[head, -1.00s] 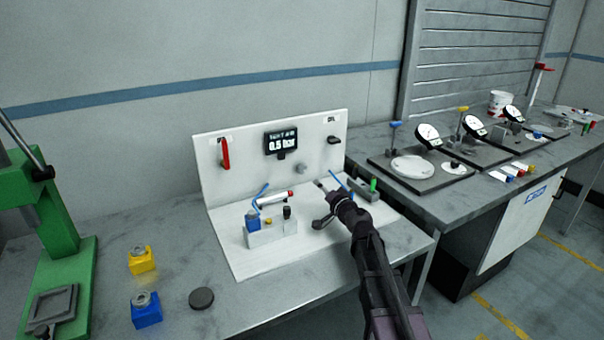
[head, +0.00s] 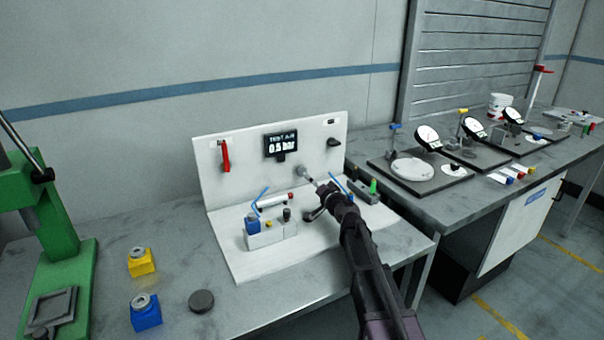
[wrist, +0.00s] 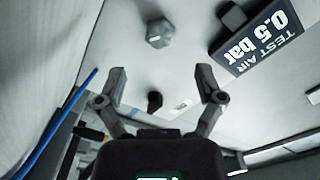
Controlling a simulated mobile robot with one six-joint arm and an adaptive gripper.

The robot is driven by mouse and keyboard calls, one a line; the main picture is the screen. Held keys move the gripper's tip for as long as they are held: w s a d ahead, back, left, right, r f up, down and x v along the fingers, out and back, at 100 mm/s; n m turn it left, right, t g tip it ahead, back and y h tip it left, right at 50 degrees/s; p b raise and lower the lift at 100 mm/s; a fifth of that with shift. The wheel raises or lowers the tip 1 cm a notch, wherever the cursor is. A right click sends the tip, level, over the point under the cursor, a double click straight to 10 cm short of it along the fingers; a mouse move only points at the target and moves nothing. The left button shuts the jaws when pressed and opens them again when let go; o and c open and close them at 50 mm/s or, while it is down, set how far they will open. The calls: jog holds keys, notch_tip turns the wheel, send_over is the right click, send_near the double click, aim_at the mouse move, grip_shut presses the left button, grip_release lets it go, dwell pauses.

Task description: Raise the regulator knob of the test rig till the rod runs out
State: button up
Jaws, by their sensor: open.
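The test rig is a white board with an upright panel (head: 235,185). A grey faceted regulator knob (head: 302,171) sticks out of the panel, below and right of a dark display (head: 281,143) reading TEST AIR 0.5 bar. The wrist view shows the knob (wrist: 159,34) above the fingertips, apart from them, and the display (wrist: 258,38) tilted to its right. My gripper (head: 314,197) is open and empty, just below and right of the knob. In the wrist view its two fingers (wrist: 161,76) stand wide apart. A pale cylinder (head: 272,202) with a red end lies on the board; no extended rod is discernible.
A red lever (head: 225,155) and a black knob (head: 334,142) sit on the panel; the black knob (wrist: 154,101) also shows in the wrist view. Blue tubes (head: 259,198) and a small block (head: 270,235) stand on the base. A green press (head: 60,240) stands left.

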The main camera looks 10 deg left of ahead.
aim_at(303, 173)
jog(key=x, duration=0.8)
jog(key=shift+w+a, duration=0.15)
jog(key=shift+a, duration=0.05)
jog(key=c, duration=1.1)
